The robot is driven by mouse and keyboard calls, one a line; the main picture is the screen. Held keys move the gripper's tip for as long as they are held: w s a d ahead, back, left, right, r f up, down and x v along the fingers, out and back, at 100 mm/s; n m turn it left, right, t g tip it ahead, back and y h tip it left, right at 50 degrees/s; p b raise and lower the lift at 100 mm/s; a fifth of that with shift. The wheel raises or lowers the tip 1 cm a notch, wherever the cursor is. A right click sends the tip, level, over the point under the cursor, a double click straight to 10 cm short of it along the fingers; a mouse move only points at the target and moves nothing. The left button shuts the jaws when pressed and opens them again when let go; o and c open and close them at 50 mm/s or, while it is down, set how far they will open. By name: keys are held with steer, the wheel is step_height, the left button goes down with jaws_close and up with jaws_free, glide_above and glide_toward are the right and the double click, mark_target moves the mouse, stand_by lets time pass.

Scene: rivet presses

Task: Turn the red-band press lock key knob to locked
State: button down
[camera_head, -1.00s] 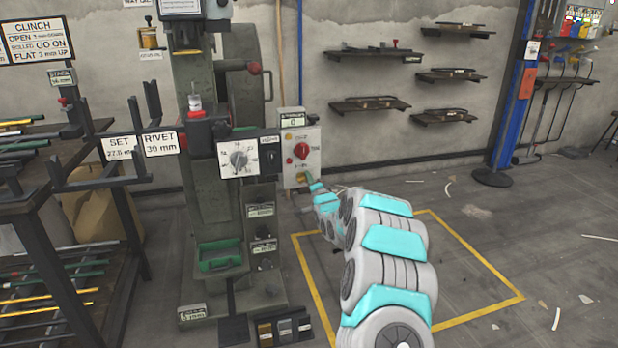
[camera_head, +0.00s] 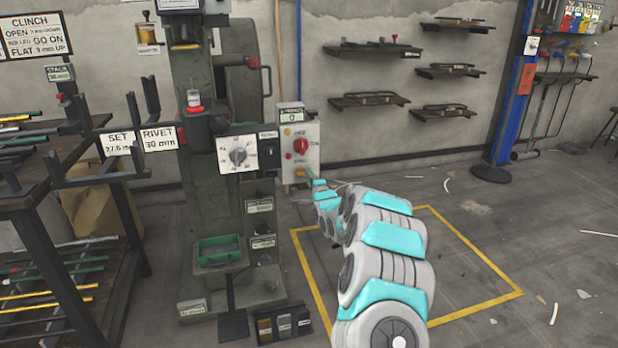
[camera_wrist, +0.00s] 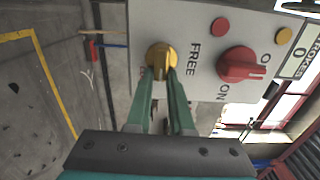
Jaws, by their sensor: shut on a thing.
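The lock key knob is a yellow knob (camera_wrist: 161,55) on the grey control box (camera_head: 312,140) at the press's right side. In the wrist view the word FREE stands beside it on the panel. My gripper (camera_wrist: 163,78) has its two green fingers on either side of the knob, shut on it. The fingers cover part of the knob, so its exact pointing is hard to read. In the head view my gripper (camera_head: 309,178) meets the box's lower edge, where the knob is mostly hidden. The green-grey press (camera_head: 185,85) stands left of the box.
A red rotary switch (camera_wrist: 240,65), a small red button (camera_wrist: 220,27) and a yellow button (camera_wrist: 283,36) sit near the knob on the same panel. A white dial plate (camera_head: 238,153) is left of the box.

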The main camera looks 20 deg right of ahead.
steer(key=shift+f, duration=0.1)
steer(key=c, duration=0.8)
jaws_free()
steer(key=s+b, duration=0.1)
steer(key=s, duration=0.7)
